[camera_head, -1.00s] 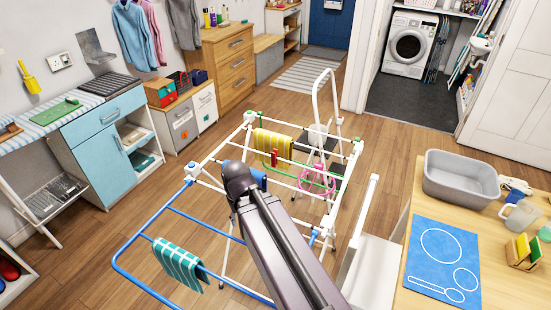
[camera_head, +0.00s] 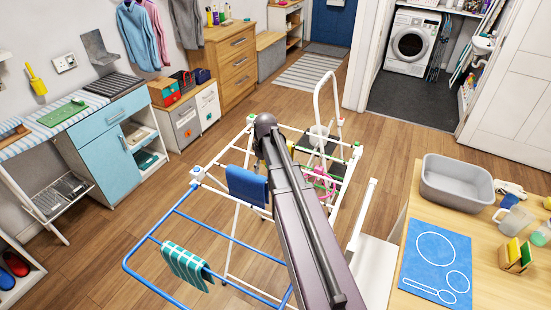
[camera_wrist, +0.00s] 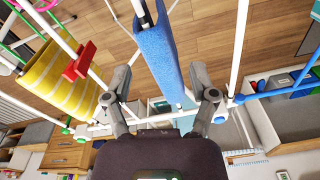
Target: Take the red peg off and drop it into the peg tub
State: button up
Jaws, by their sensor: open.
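The red peg (camera_wrist: 80,62) shows in the wrist view, clipped at the edge of a yellow striped cloth (camera_wrist: 48,78) on a rail of the drying rack (camera_head: 185,203). My gripper (camera_wrist: 165,88) is open and empty, to the right of the red peg. A blue cloth (camera_wrist: 158,50) hangs from the rack and appears between the spread fingers; I cannot tell how close it is. In the head view my arm hides the gripper, the red peg and most of the yellow cloth. I cannot tell for certain which container is the peg tub.
A teal checked cloth (camera_head: 186,264) hangs on the rack's blue wing. A grey basin (camera_head: 457,195) and a blue mat (camera_head: 432,275) are on the wooden table at the right. A pink item (camera_head: 323,186) shows on the rack's far side. Open floor lies left of the rack.

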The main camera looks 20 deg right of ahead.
jog(key=w+d+r+n+p, duration=0.2)
jog(key=w+d+r+n, duration=0.1)
jog(key=w+d, duration=0.5)
jog(key=d+r, duration=0.1)
jog(key=d, duration=0.2)
jog(key=shift+d+t+p, duration=0.3)
jog(key=shift+p, duration=0.1)
jog(key=shift+f, duration=0.15)
jog(key=f+b, duration=0.8)
jog(key=shift+w+a, duration=0.4)
jog(key=shift+f+b, duration=0.2)
jog(key=shift+b, duration=0.1)
jog(key=shift+w+a+f+b, duration=0.1)
jog(key=shift+w+f+b, duration=0.05)
jog(key=shift+f+b, duration=0.7)
jog(key=shift+w+a+f+b, duration=0.15)
jog(key=shift+w+f+b, duration=0.05)
jog(key=shift+f+b, duration=0.65)
jog(key=shift+w+a+f+b, duration=0.1)
jog(key=shift+w+f+b, duration=0.05)
jog(key=shift+f+b, duration=0.7)
jog(key=shift+c, duration=0.2)
jog(key=c, duration=0.8)
